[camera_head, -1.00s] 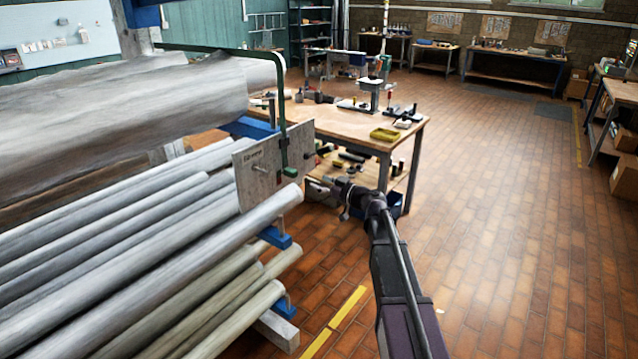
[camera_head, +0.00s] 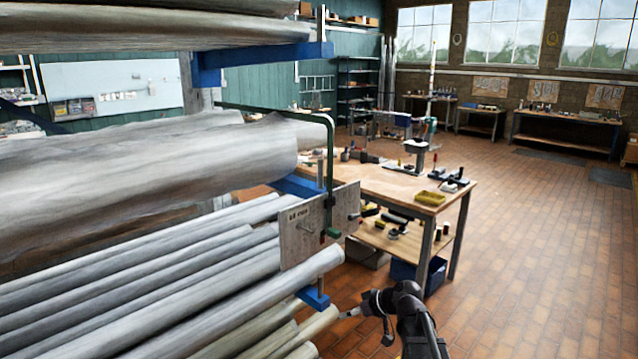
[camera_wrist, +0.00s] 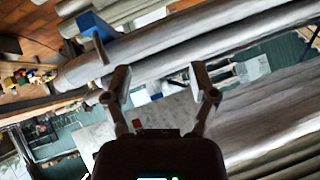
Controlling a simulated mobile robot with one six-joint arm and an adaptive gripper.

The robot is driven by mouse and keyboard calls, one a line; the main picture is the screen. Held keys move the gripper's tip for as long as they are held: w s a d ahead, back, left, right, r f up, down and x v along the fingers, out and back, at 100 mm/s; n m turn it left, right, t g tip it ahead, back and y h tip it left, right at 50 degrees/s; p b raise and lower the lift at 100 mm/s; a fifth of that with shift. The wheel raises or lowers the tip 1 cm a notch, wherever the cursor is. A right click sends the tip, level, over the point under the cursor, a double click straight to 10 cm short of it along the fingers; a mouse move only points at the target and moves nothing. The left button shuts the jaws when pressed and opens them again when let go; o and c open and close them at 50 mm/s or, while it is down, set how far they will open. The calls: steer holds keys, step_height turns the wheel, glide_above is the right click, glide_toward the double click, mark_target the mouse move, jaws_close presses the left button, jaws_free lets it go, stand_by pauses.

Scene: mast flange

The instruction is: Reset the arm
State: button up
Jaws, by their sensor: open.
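My gripper (camera_head: 364,320) is at the bottom of the head view, just right of the pipe ends, with my dark arm behind it. In the wrist view its two fingers (camera_wrist: 160,72) are spread apart with nothing between them. Grey pipes pass behind the fingers there. Whether a finger touches a pipe cannot be told.
A wooden workbench (camera_head: 385,185) stands beyond. Brick floor (camera_head: 530,250) is clear at right.

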steer(key=s+d+f+m+g+h, duration=0.1)
steer(key=s+d+f+m+h, duration=0.1)
steer(key=s, duration=0.4)
steer(key=s+d+f+m+g+h, duration=0.2)
steer(key=s+d+h, duration=0.1)
steer(key=s, duration=0.3)
steer(key=s+d+f+m+g+h, duration=0.2)
steer(key=s+d+m+h, duration=0.1)
steer(key=s, duration=0.3)
steer(key=shift+s+f+h, duration=0.2)
steer(key=shift+f+h, duration=0.1)
steer(key=shift+f, duration=0.05)
